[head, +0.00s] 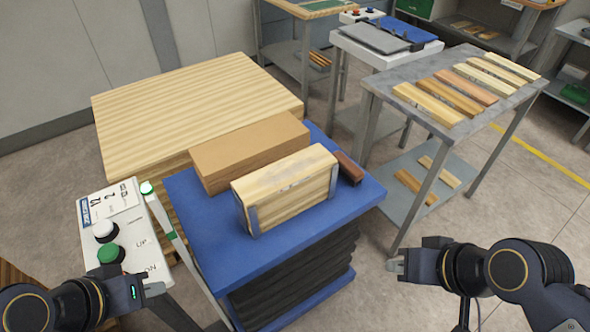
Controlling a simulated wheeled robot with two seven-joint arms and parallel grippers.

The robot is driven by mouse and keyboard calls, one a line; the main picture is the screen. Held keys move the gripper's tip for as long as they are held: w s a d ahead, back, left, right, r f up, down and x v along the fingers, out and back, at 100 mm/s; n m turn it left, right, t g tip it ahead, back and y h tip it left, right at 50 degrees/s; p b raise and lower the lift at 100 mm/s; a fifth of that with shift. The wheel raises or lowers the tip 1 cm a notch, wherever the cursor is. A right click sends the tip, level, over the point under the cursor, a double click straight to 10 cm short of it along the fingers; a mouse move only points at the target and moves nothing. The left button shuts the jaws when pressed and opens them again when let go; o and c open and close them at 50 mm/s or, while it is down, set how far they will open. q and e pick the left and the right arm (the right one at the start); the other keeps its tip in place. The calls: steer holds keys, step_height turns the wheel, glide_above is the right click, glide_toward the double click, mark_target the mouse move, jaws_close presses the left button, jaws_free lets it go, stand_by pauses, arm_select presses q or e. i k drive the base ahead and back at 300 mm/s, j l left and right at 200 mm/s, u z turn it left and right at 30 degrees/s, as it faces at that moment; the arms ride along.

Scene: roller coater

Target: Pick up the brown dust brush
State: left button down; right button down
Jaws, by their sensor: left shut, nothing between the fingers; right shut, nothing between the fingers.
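The brown dust brush (348,168) is a small dark reddish-brown block. It lies on the blue top of the lift table (222,248), near its right corner, just right of a light wooden block with metal-coloured ends (286,188). My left gripper (157,289) is shut and empty at the lower left, by the control box. My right gripper (393,266) is shut and empty at the lower right, off the lift table's right side. Both are well apart from the brush.
A tan block (250,150) lies behind the wooden block. A large light wood stack (190,105) stands behind the lift table. A control box (115,230) with buttons is at left. A grey table (385,85) with wooden slats stands at right. Floor between is clear.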

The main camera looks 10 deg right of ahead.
mark_target(349, 168)
steer(key=i+l+u, duration=0.2)
steer(key=l+u, duration=0.15)
steer(key=i+l+u, duration=0.15)
steer(key=l+u, duration=0.25)
steer(key=i+l+u, duration=0.1)
steer(key=l+u, duration=0.25)
steer(key=l, duration=0.05)
